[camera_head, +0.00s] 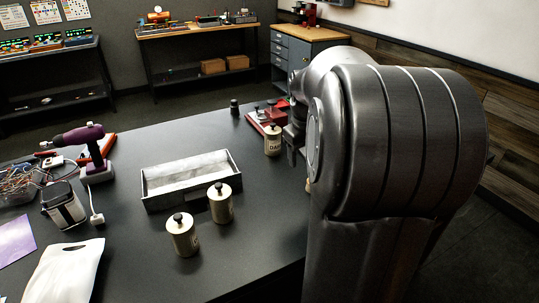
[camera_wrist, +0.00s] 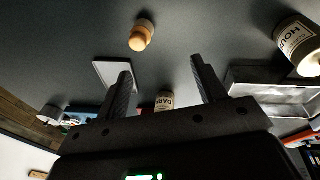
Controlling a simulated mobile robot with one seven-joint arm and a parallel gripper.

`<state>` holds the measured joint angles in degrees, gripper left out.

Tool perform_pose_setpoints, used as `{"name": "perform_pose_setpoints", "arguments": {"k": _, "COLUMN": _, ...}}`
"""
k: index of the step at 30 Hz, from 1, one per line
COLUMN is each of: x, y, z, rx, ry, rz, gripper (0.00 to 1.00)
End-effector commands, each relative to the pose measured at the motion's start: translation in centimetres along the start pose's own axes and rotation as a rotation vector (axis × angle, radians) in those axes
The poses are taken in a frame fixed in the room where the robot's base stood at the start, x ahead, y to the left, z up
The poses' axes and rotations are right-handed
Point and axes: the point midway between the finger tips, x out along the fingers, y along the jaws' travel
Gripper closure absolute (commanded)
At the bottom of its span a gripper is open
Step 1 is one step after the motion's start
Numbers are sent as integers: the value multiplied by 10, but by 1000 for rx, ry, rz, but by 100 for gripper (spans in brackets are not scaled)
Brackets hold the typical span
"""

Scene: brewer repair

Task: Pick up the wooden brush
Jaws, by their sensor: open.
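A small rounded tan piece with a paler end, which looks like the wooden brush (camera_wrist: 140,40), stands on the dark table in the wrist view, ahead of the fingertips and slightly left of the middle between them. In the head view only a sliver of something tan (camera_head: 308,187) shows at the edge of my arm; I cannot tell if it is the brush. My gripper (camera_wrist: 160,66) is open and empty, its two dark fingers apart and not touching the tan piece. In the head view my arm hides most of the gripper.
A canister marked DARK (camera_head: 272,140) stands by my arm, near a red stand (camera_head: 262,117). Two more canisters (camera_head: 220,203) (camera_head: 182,236) stand in front of a grey tray (camera_head: 150,204). A purple drill (camera_head: 88,147) is at left. A flat pale piece (camera_wrist: 113,72) lies near the left finger.

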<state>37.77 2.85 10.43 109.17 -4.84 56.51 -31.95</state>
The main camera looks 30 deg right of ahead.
Motion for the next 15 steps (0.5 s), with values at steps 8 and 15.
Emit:
{"name": "perform_pose_setpoints", "arguments": {"k": 8, "x": 31, "y": 47, "z": -1, "rx": -14, "ry": -33, "rz": -25, "gripper": 36}}
{"name": "perform_pose_setpoints", "arguments": {"k": 15, "x": 65, "y": 47, "z": 1, "rx": -15, "ry": -36, "rz": -29, "gripper": 36}}
